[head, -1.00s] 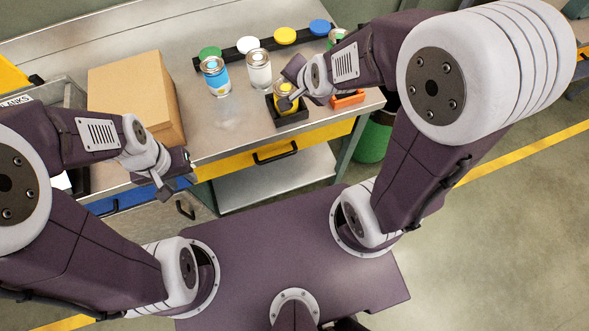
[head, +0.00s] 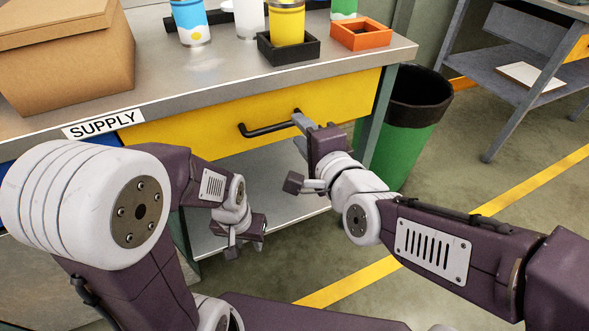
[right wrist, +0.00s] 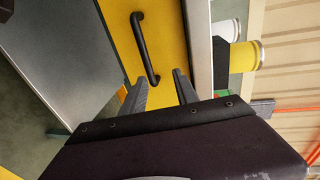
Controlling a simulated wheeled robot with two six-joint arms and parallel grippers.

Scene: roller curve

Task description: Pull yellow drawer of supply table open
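The yellow drawer (head: 200,125) sits under the top of the supply table (head: 180,88), its front looking flush with the frame. Its black bar handle (head: 268,129) is on the front; in the right wrist view the handle (right wrist: 144,45) lies just ahead of the fingertips. My right gripper (head: 298,133) is open at the right end of the handle. Its two fingers (right wrist: 157,80) are apart with nothing gripped, and the handle's near end is close to the gap between them. My left gripper (head: 244,248) hangs empty below the drawer, its fingers apart.
On the tabletop are a cardboard box (head: 70,55), a yellow can (head: 287,24) in a black tray (head: 289,52), and an orange tray (head: 361,35). A green bin (head: 410,125) stands right of the table. A lower shelf (head: 270,190) is under the drawer.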

